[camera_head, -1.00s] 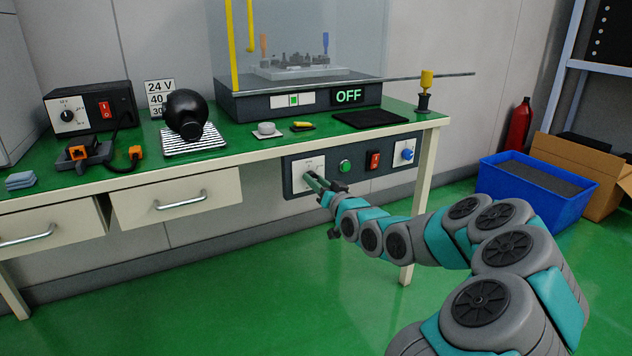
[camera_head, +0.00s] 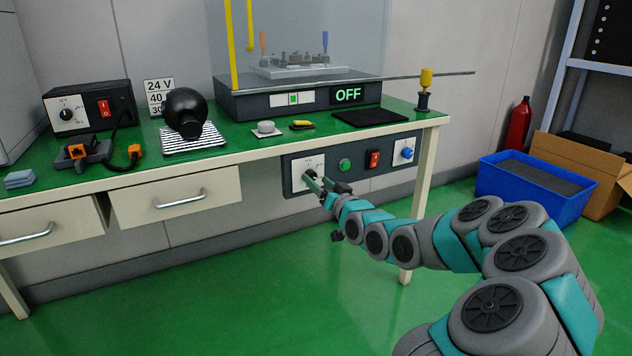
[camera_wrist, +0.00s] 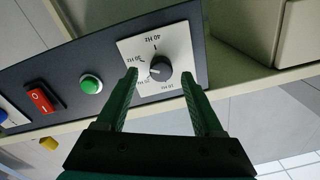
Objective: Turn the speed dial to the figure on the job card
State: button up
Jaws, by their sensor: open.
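The speed dial is a dark round knob (camera_wrist: 160,70) on a white plate (camera_wrist: 132,48) with Hz figures. "40 Hz" reads clearly; the other figures and the knob's exact setting are hard to read. In the head view the plate (camera_head: 296,163) is at the panel's left end. My gripper (camera_head: 312,180) is open in front of it. In the wrist view its two green fingers (camera_wrist: 160,76) appear on either side of the knob; contact cannot be told. A card (camera_head: 158,87) reading "24 V", "40" and "30" stands on the bench, partly hidden by a black ball-shaped object (camera_head: 185,112).
Beside the dial are a green button (camera_head: 345,165), a red switch (camera_head: 374,159) and a blue knob (camera_head: 407,153). The bench (camera_head: 262,148) overhangs the panel. The display (camera_head: 348,95) reads "OFF". A blue crate (camera_head: 535,195) stands right.

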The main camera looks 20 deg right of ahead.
jog(key=s, duration=0.6)
jog(key=shift+d+b, duration=0.15)
jog(key=shift+b, duration=0.25)
jog(key=shift+s+f, duration=0.1)
jog(key=s+a+f+n+g, duration=0.4)
jog(key=s+a+f+g, duration=0.75)
jog(key=a, duration=0.35)
jog(key=s+a+g, duration=0.2)
jog(key=s+g, duration=0.1)
jog(key=s, duration=0.7)
jog(key=s+a+g, duration=0.2)
jog(key=s, duration=0.9)
jog(key=s+a+g+h, duration=0.1)
jog(key=s+a+g, duration=0.1)
jog(key=s, duration=0.8)
jog(key=shift+s+a+r+g, duration=0.15)
jog(key=shift+s+r+g, duration=0.3)
jog(key=shift+g, duration=0.4)
jog(key=shift+w, duration=0.1)
